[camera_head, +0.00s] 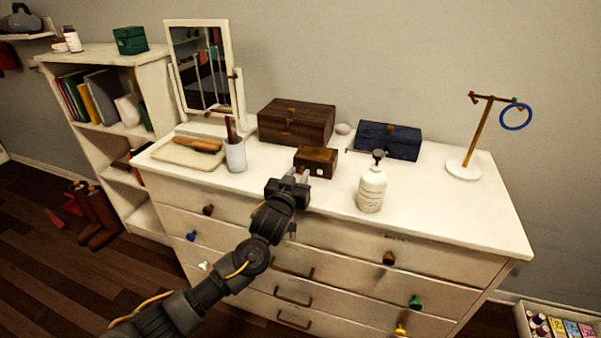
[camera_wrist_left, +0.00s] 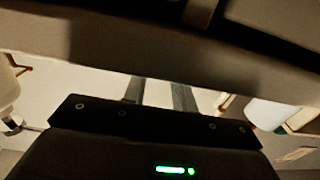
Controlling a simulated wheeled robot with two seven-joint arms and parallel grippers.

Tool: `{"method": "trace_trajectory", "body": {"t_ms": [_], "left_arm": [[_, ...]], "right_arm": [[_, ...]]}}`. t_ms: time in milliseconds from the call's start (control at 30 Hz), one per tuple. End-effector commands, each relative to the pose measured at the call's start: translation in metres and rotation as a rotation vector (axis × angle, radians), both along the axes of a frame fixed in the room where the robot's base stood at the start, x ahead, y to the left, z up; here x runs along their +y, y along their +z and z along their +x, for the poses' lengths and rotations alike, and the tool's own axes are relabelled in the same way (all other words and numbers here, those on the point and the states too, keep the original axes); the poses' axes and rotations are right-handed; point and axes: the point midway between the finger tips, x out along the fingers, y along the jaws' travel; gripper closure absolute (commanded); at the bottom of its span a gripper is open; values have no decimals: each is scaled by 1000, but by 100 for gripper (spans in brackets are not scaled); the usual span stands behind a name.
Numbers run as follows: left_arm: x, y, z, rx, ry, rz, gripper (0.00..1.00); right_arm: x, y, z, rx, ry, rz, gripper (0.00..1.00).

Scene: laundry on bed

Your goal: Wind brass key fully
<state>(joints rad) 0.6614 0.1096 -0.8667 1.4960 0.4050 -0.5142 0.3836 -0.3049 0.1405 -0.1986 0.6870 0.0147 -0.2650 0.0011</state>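A small brown wooden box (camera_head: 318,158) with a pale spot on its front stands near the middle of the white dresser top. I cannot make out a brass key; my gripper covers part of the space in front of the box. My left gripper (camera_head: 299,176) is just in front of the box's left part, low over the dresser's front edge. In the left wrist view its two fingers (camera_wrist_left: 158,95) stand apart with a pale gap between them. Their tips meet a wide brown surface (camera_wrist_left: 150,60), and I cannot tell whether they touch it. My right gripper is out of view.
A white pump bottle (camera_head: 372,188) stands right of the box, and a white cup (camera_head: 235,155) stands left. A larger wooden chest (camera_head: 296,122) and a dark blue box (camera_head: 388,141) are behind. The dresser top (camera_head: 450,205) is clear at the front right.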

Motion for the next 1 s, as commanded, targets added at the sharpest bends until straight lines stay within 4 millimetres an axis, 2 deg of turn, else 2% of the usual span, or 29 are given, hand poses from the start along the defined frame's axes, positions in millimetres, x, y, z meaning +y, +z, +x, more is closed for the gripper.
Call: {"method": "trace_trajectory", "body": {"t_ms": [200, 467, 700, 1000], "left_arm": [[-4, 0, 14, 0, 1, 0, 73], [-4, 0, 15, 0, 0, 0, 73], [-4, 0, 15, 0, 0, 0, 100], [-5, 1, 14, -16, 0, 61, 100]], "right_arm": [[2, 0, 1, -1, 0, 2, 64], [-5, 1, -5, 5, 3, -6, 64], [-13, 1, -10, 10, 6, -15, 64], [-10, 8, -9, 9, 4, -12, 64]]}}
